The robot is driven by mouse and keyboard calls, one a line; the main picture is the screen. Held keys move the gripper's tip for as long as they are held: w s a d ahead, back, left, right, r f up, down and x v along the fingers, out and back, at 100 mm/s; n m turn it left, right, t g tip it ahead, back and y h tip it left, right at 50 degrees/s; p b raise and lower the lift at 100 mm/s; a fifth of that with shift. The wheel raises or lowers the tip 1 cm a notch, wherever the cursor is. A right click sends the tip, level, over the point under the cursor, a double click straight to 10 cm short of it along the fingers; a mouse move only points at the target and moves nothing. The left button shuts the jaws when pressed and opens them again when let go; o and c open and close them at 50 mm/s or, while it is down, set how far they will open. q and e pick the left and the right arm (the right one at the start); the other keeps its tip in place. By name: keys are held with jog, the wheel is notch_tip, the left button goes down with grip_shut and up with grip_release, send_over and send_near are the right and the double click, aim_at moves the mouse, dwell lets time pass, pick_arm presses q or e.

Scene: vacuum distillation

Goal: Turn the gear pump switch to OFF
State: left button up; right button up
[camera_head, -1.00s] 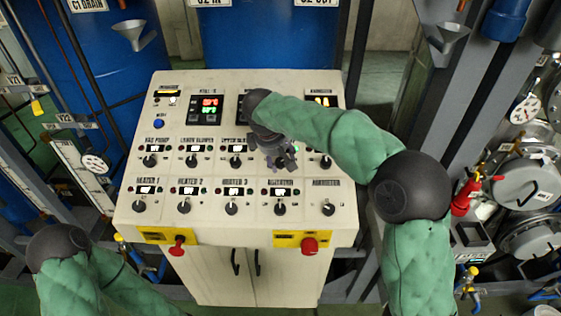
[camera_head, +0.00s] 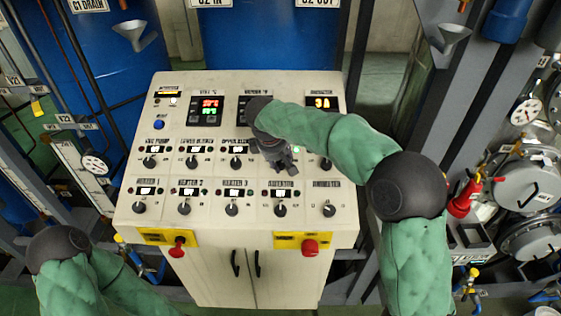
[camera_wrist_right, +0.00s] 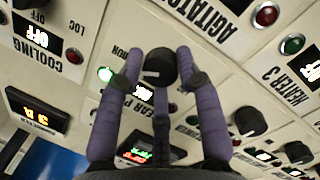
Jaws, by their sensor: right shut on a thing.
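The gear pump switch (camera_wrist_right: 158,65) is a round black knob with a white pointer mark, on the cream panel. In the right wrist view my right gripper (camera_wrist_right: 160,62) has its purple fingers around the knob, shut on it. Its label is partly covered by a finger, with "EAR P" readable. A lit green lamp (camera_wrist_right: 105,74) is beside it. In the head view my right gripper (camera_head: 284,163) is over the middle row of the control panel (camera_head: 130,222) and hides the knob. My left gripper is out of view; only my left arm shows at lower left.
Other knobs are close by, including the agitator knob (camera_head: 280,210) below and the heater 3 knob (camera_wrist_right: 250,121). Two red emergency knobs, left (camera_head: 177,248) and right (camera_head: 309,247), sit on yellow plates at the panel's front edge. Pipes and gauges stand at both sides.

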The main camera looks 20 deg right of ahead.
jog(key=shift+s+f+n, duration=0.15)
jog(key=shift+f+n, duration=0.05)
jog(key=shift+n, duration=0.1)
jog(key=shift+n+p, duration=0.85)
jog(key=shift+n, duration=0.05)
jog(key=n+p, duration=0.1)
jog(key=n, duration=0.2)
jog(key=shift+s+n+t+p, duration=0.1)
jog(key=shift+n+t+p, duration=0.2)
jog(key=shift+t+p, duration=0.1)
jog(key=n+p, duration=0.2)
jog(key=n, duration=0.3)
jog(key=shift+d+n+t+p, duration=0.15)
jog(key=shift+n+t+p, duration=0.15)
jog(key=shift+t+p, duration=0.1)
jog(key=shift+r, duration=0.1)
